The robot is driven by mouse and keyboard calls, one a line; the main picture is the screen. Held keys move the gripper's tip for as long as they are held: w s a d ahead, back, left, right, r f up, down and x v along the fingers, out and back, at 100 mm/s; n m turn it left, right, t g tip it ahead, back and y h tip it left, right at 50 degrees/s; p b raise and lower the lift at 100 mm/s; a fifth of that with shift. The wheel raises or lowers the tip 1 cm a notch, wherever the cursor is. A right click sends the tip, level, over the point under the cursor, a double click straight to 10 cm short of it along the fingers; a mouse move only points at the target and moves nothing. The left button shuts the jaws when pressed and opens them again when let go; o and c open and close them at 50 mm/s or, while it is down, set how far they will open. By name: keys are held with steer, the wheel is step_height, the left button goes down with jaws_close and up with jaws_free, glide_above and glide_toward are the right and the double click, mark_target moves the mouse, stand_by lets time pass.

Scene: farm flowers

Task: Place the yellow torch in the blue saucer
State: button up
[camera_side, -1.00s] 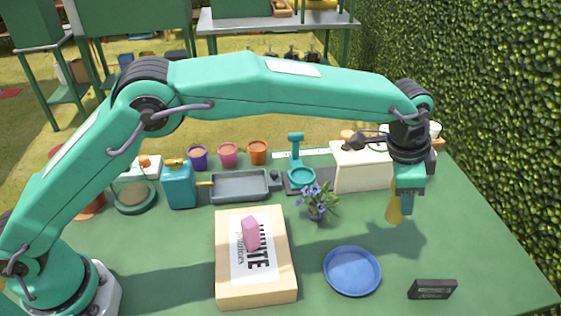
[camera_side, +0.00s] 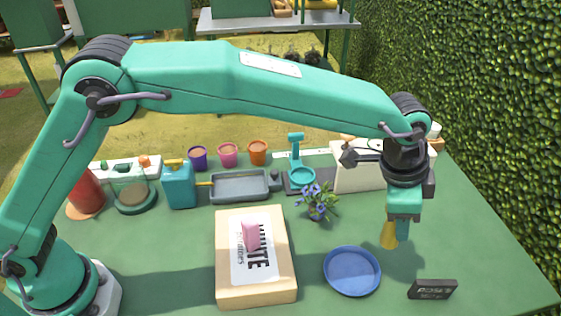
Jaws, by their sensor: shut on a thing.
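The yellow torch (camera_side: 389,235) hangs below my gripper (camera_side: 403,222), which is shut on it. Only its flared yellow lower part shows; the jaws hide the rest. My gripper points down over the right part of the green table. The blue saucer (camera_side: 352,271) is an empty round dish on the table, in front and a little left of the torch in the picture. The torch is apart from the saucer.
A flower plant (camera_side: 317,201), a grey tray (camera_side: 240,187) and a white box (camera_side: 355,175) stand behind.

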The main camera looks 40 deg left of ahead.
steer(key=s+a+m, duration=0.1)
steer(key=s, duration=1.3)
steer(key=shift+s, duration=0.15)
steer(key=shift+a, duration=0.1)
glide_above(355, 272)
step_height(355, 272, down, 7)
steer(key=shift+f, duration=1.9)
steer(key=shift+f, duration=0.15)
steer(key=o, duration=1.1)
